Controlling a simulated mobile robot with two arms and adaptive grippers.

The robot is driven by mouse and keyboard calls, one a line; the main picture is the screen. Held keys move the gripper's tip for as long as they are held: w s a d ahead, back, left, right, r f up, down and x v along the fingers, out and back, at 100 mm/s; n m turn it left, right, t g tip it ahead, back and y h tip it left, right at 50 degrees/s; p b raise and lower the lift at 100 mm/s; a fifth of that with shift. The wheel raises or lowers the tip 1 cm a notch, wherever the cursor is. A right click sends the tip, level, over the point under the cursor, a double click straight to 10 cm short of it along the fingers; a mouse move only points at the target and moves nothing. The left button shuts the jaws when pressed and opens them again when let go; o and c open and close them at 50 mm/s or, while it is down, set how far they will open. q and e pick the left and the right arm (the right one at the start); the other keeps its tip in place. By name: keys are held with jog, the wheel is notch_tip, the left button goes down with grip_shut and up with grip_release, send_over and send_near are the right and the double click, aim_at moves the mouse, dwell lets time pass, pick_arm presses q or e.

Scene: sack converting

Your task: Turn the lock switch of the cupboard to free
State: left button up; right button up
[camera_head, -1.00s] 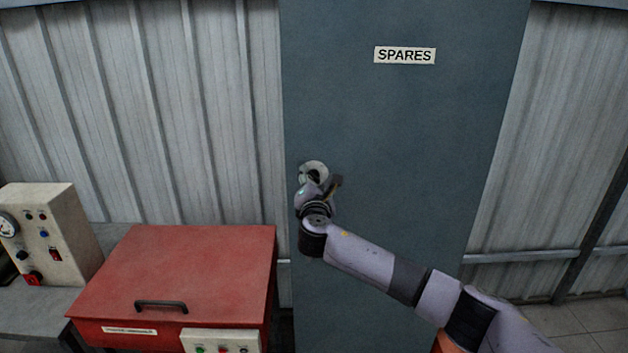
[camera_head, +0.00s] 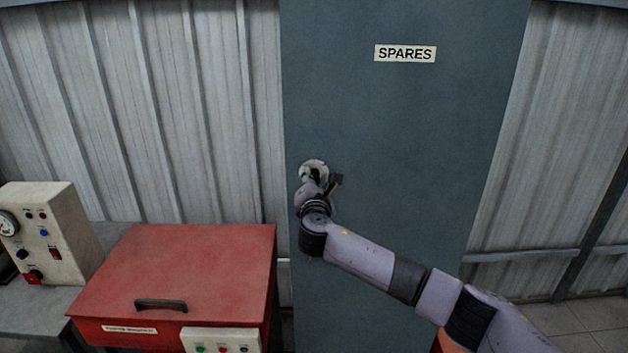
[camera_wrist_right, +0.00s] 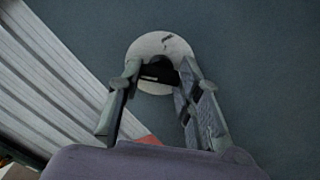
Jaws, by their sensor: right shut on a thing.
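The tall blue-grey cupboard (camera_head: 410,140) with a SPARES label (camera_head: 405,54) stands in the middle of the head view. Its lock switch has a pale round plate (camera_head: 313,168) at the door's left side, mostly hidden by my right gripper (camera_head: 318,180). In the right wrist view the plate (camera_wrist_right: 178,44) carries faint marks at its upper edge. A dark knob (camera_wrist_right: 157,70) sits on it between the fingers of my right gripper (camera_wrist_right: 160,75), which is shut on it. The knob's exact pointing direction is hard to tell. My left gripper is out of view.
A red box with a handle (camera_head: 180,265) stands at the lower left, close to the cupboard. A beige control panel (camera_head: 48,235) sits on a grey bench at far left. Corrugated metal wall flanks the cupboard.

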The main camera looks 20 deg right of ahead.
jog(key=shift+f, duration=0.1)
jog(key=shift+m+b, duration=6.6)
jog(key=shift+m, duration=2.3)
jog(key=o, duration=1.1)
jog(key=shift+o, duration=0.2)
jog(key=shift+s, duration=0.1)
